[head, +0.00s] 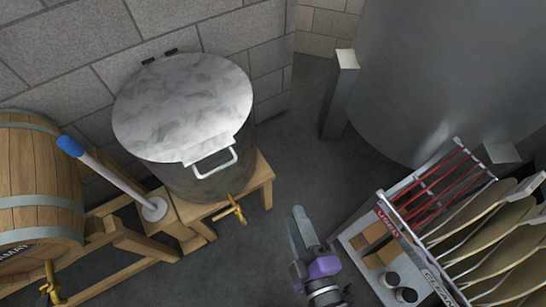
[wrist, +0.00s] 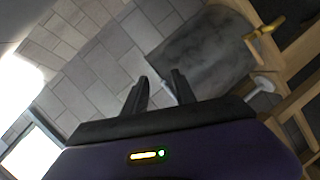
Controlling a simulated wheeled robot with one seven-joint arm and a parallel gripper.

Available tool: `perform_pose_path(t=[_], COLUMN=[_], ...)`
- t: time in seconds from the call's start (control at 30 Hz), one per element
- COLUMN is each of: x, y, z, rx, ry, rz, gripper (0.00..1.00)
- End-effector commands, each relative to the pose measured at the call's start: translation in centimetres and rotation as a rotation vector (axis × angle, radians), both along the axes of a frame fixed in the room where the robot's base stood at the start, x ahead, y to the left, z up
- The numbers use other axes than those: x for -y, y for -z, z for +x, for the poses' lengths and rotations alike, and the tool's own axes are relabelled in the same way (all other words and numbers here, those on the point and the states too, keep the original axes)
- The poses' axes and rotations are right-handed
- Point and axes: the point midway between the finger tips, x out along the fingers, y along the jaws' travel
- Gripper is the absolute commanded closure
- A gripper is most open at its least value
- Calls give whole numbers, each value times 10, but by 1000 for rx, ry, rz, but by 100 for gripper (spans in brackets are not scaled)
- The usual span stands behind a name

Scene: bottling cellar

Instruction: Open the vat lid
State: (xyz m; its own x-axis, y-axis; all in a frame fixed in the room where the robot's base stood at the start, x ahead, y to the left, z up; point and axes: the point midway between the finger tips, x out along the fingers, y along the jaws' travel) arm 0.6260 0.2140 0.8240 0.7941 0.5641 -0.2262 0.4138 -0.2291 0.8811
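The vat (head: 205,183) is a grey metal drum on a wooden stand, with a brass tap low on its front. Its round, marbled pale lid (head: 180,105) lies flat on top, shut, with hinges at the wall side. A white bar handle (head: 214,164) sticks out from the lid's front edge. My gripper (head: 299,222) is to the right of and below the vat in the head view, apart from the handle. In the wrist view its two dark fingers (wrist: 160,88) are spread with a gap and hold nothing. The vat's grey side (wrist: 205,50) shows beyond them.
A wooden barrel (head: 35,180) and a blue-handled pole with a white disc (head: 154,209) stand left of the vat. A brass tap (head: 233,209) juts forward. A crate (head: 412,262) with paddles is at right, near a large steel tank (head: 445,70). Floor between is clear.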

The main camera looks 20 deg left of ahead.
Motion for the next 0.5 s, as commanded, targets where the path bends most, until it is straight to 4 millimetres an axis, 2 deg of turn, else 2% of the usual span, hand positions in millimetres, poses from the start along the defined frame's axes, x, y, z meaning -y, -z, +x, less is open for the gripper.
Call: perform_pose_path(t=[0.03,0.1,0.2,0.3,0.5], x=[-32,-67,-110,-139,-163], y=[-3,-5,-9,-12,-14], z=[7,13,15,14,16], rx=[52,120,203,263,308], ry=[-70,-150,-240,-300,-341], rz=[-49,-126,-212,-268,-309], gripper=[68,68,68,68,68])
